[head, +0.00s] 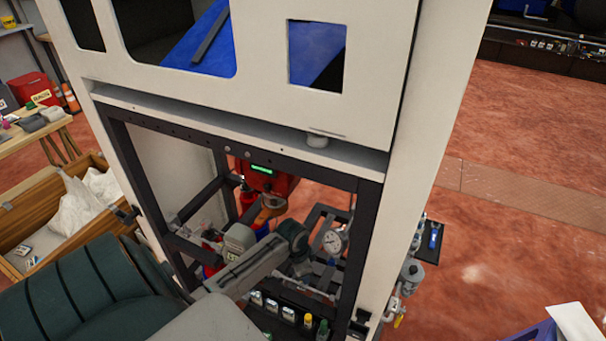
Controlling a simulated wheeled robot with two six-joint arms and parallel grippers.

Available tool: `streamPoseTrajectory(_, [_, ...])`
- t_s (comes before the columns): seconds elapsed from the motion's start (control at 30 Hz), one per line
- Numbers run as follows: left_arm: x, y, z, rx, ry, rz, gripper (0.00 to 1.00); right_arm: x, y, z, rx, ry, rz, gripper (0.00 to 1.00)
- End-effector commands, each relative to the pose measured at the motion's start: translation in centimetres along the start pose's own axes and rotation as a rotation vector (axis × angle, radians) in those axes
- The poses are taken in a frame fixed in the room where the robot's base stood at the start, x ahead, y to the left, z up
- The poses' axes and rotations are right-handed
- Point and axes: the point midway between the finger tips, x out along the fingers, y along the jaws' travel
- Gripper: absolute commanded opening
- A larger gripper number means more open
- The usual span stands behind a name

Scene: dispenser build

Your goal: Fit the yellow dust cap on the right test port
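A small yellow piece (308,319), probably the yellow dust cap, stands low in the open cabinet frame, beside a small green-topped piece (322,327). It is too small to tell whether it sits on a port. I cannot make out the right test port for certain. My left arm comes in from the lower left and reaches into the cabinet opening, above and left of the yellow piece. Its gripper fingers are not clearly visible among the parts there, so I cannot tell whether they hold anything. My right gripper is not in view.
The white cabinet (360,70) has dark frame bars around its opening. Inside are a red unit with a green display (262,170), a round gauge (334,241) and several small pale fittings (271,306). A wooden crate (70,200) stands left. Red floor is open at right.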

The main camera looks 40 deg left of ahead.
Motion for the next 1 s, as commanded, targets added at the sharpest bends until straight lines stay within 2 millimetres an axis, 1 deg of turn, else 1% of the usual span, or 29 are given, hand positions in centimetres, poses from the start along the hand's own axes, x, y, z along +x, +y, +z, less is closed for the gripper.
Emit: streamPoseTrajectory(1.0, [2.5, 0.0, 0.4, 0.0, 0.0, 0.0, 0.14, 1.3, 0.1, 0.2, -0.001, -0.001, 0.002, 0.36])
